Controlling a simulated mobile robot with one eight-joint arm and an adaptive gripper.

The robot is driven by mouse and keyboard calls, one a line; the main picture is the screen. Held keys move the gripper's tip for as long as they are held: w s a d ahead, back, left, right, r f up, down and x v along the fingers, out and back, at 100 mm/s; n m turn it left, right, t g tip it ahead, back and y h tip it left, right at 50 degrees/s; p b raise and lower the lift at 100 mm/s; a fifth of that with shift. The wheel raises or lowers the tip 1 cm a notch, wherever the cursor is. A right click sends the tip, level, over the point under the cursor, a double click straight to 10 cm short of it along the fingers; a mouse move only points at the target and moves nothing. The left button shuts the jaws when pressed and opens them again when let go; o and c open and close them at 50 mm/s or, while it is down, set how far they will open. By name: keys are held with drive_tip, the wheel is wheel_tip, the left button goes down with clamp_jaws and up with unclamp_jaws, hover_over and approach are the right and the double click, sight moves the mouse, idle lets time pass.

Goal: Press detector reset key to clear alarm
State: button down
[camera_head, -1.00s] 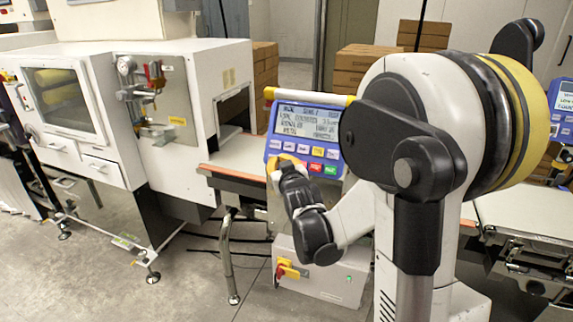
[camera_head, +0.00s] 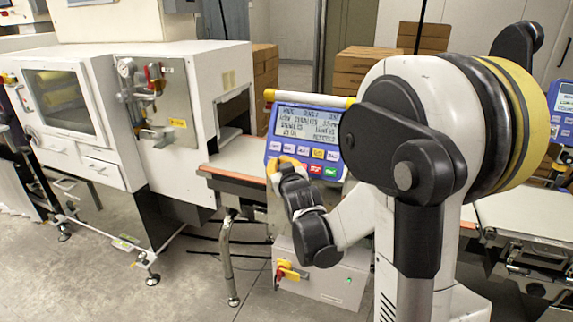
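The blue detector panel (camera_head: 343,118) stands upright in the middle, with a lit text screen (camera_head: 306,126) on top. Below the screen is a row of white and yellow keys, then a lower row with a red key (camera_head: 315,169) and a green key (camera_head: 330,171). Which one is the reset key is too small to read. My gripper (camera_head: 287,163) is at the panel's lower left, its yellow fingertips in front of or touching the lower-left keys. It hides that part of the panel. Contact and finger opening cannot be made out.
A white machine (camera_head: 190,110) with gauge and valves stands at left. A conveyor belt (camera_head: 235,160) runs behind my gripper. A white box (camera_head: 325,282) with a red-yellow switch (camera_head: 288,272) sits below. Cardboard boxes (camera_head: 360,72) are stacked behind. Another blue panel (camera_head: 563,108) is at the right edge.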

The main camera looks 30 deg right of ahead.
drive_tip(key=shift+w+d+f, duration=0.1)
idle(0.3)
drive_tip(key=shift+w+d+f, duration=0.1)
drive_tip(key=shift+w+d, duration=0.05)
drive_tip(key=shift+d, duration=0.05)
drive_tip(key=shift+w+d+f+b, duration=0.2)
drive_tip(key=shift+d+b, duration=0.1)
drive_tip(key=shift+b, duration=0.15)
idle(0.6)
drive_tip(key=shift+s+a+r, duration=0.4)
drive_tip(key=shift+s+a, duration=0.05)
drive_tip(key=shift+a, duration=0.15)
drive_tip(key=shift+p, duration=0.3)
drive_tip(key=shift+s+a+r+p, duration=0.45)
drive_tip(key=shift+s+a+r, duration=0.2)
drive_tip(key=shift+a, duration=0.25)
drive_tip(key=shift+s+a+r+p, duration=0.5)
drive_tip(key=shift+s+a, duration=0.2)
drive_tip(key=shift+a, duration=0.15)
